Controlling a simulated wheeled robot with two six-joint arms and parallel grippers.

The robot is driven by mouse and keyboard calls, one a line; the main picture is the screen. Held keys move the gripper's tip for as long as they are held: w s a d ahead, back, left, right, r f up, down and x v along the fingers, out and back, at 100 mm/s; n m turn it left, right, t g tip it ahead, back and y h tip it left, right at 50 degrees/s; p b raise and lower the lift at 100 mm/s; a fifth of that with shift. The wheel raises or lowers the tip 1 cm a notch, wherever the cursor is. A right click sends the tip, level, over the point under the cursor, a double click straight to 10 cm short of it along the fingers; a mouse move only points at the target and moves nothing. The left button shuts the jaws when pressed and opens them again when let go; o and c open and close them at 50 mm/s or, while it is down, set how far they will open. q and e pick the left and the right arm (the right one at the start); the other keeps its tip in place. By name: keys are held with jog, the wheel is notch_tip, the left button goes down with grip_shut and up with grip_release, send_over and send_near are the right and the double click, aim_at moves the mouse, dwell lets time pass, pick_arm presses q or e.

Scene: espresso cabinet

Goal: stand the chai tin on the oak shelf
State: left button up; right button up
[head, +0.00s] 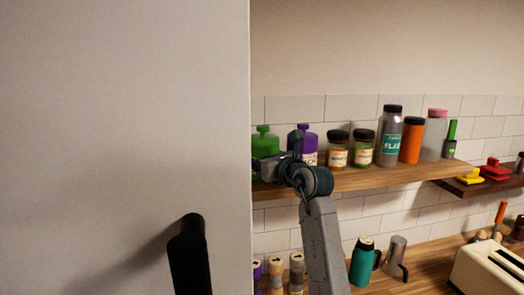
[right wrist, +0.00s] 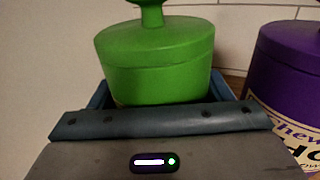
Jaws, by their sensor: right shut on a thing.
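A green tin (head: 264,140) with a knobbed lid is at the left end of the oak shelf (head: 350,180), beside the pale panel. My right gripper (head: 266,168) is shut on it; the right wrist view shows the green tin (right wrist: 155,65) between the blue fingers. Its label is hidden, so I cannot read whether it is the chai tin. The gripper also hides its base, so I cannot tell whether it touches the shelf. A purple tin (head: 308,143) stands close on its right, also in the right wrist view (right wrist: 290,70). My left gripper is not in view.
A large pale panel (head: 110,110) with a dark handle-like bar (head: 190,255) fills the left half. Jars (head: 338,150) and bottles (head: 389,137) line the shelf rightward. Below, a teal mug (head: 362,262) and a toaster (head: 490,268) stand on the counter.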

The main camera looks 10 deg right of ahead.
jog(key=shift+f, duration=0.15)
jog(key=o, duration=1.2)
jog(key=shift+f, duration=0.1)
jog(key=shift+r, duration=0.25)
jog(key=b+v, duration=0.3)
jog(key=shift+s+d+f, duration=0.1)
jog(key=shift+s+f, duration=0.15)
jog(key=shift+f, duration=0.15)
jog(key=b+v, duration=0.1)
jog(key=v, duration=0.1)
jog(key=b+v, duration=0.2)
jog(key=v, duration=0.1)
jog(key=b+v, duration=0.1)
jog(key=v, duration=0.2)
jog(key=shift+s+r, duration=0.25)
jog(key=shift+r, duration=0.05)
